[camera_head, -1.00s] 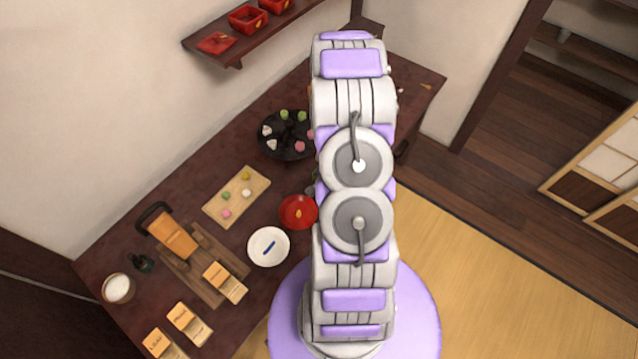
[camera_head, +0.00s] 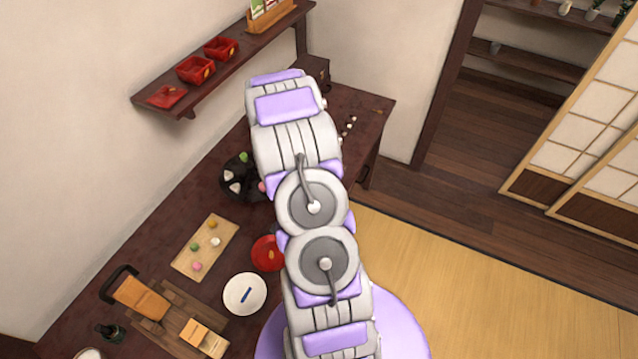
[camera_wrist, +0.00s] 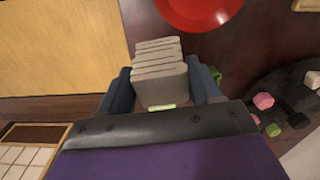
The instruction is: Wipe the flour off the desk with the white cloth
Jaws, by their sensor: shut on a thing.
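In the wrist view my gripper (camera_wrist: 160,88) is shut on a pale grey-white folded block with ridged layers, which looks like the white cloth (camera_wrist: 158,65). The cloth is held between the two dark fingers, over the dark wooden desk (camera_wrist: 240,50). In the head view my arm hides the gripper and the cloth. The desk (camera_head: 368,108) runs along the wall there. Several small white spots (camera_head: 347,127) lie near its far right end; I cannot tell whether they are flour. No clear flour patch shows elsewhere.
A black plate with sweets (camera_head: 238,182), a red lidded bowl (camera_head: 267,253), a white plate (camera_head: 233,299), a sweets board (camera_head: 187,262) and a wooden stand (camera_head: 178,320) occupy the desk. A wall shelf (camera_head: 218,70) hangs above. Tatami (camera_head: 450,275) lies right.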

